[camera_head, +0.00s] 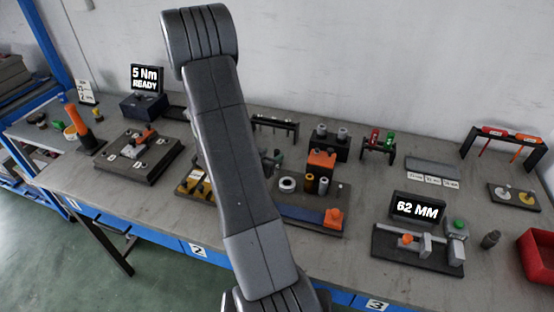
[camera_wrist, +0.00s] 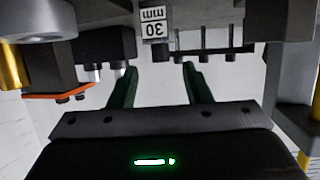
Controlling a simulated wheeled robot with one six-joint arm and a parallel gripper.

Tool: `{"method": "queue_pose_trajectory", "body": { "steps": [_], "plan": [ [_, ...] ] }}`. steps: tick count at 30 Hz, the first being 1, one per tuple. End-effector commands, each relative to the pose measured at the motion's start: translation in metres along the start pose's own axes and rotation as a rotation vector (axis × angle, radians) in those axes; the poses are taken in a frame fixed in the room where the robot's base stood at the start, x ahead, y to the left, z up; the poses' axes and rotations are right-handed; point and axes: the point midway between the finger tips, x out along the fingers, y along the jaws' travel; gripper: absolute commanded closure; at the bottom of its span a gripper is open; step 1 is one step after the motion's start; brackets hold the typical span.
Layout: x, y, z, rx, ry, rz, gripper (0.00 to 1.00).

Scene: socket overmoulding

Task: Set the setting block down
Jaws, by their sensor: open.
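In the wrist view, a block with an upside-down "30 mm" label (camera_wrist: 154,22) shows at the top centre; I take it for the setting block. My gripper (camera_wrist: 159,68) is open, with two dark green fingers set apart and a pale empty gap between them. The labelled block lies in line with this gap, past the fingertips in the picture. I see no finger touching it, but the depth between them is hard to judge. In the head view my arm hides the gripper, and I cannot make out the labelled block there.
In the wrist view, dark fixtures stand close on both sides, with an orange strip (camera_wrist: 60,97) at left. In the head view, a "62 MM" display (camera_head: 418,208) stands behind a measuring fixture (camera_head: 395,250) at right, with a red bin (camera_head: 540,256) beyond. Bare bench lies at front left.

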Motion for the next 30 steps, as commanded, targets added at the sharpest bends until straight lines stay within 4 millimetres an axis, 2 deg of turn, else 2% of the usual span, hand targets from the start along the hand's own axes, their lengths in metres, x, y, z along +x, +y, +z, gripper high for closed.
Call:
{"method": "queue_pose_trajectory", "body": {
  "steps": [12, 20, 27, 30],
  "plan": [
    [0.048, -0.001, 0.001, 0.001, -0.001, 0.002, 0.56],
    [0.051, -0.001, 0.002, 0.0, -0.001, 0.0, 0.56],
    [0.051, -0.002, 0.002, 0.0, -0.001, 0.0, 1.0],
    [0.05, -0.002, 0.002, 0.0, 0.001, 0.0, 1.0]
  ]
}}
